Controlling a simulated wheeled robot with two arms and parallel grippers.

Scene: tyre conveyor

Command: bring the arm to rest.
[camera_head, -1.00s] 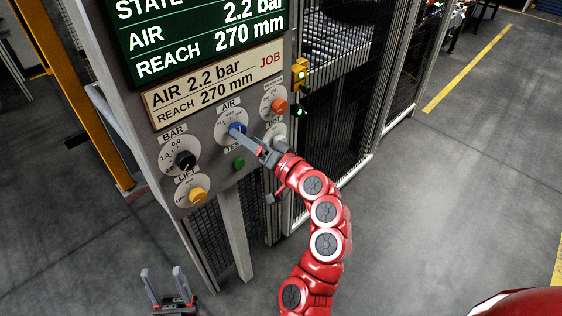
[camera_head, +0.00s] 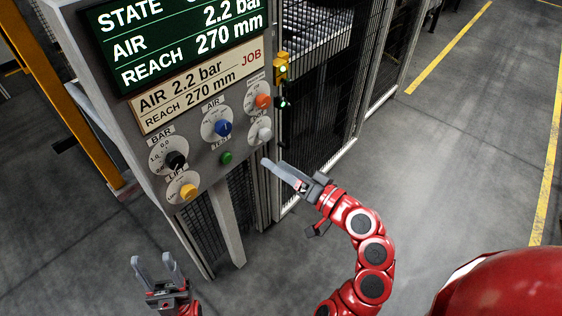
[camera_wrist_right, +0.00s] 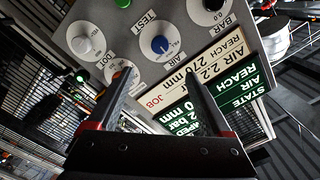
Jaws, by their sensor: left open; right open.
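My right gripper (camera_head: 270,167) is open and empty, in front of the control panel (camera_head: 205,178) near its lower right edge, clear of the knobs. In the right wrist view its two fingers (camera_wrist_right: 157,80) are spread with nothing between them, and the panel lies beyond. My left gripper (camera_head: 154,261) is open and empty at the bottom left, its fingers pointing up. The blue AIR knob (camera_head: 223,128) is uncovered; it also shows in the right wrist view (camera_wrist_right: 160,44).
The panel also carries a black BAR knob (camera_head: 176,160), yellow LIFT knob (camera_head: 188,192), orange knob (camera_head: 263,101), white knob (camera_head: 265,134) and green button (camera_head: 226,158). The screen (camera_head: 180,40) and job card (camera_head: 200,85) both read 2.2 bar, 270 mm. Open floor (camera_head: 460,150) lies right.

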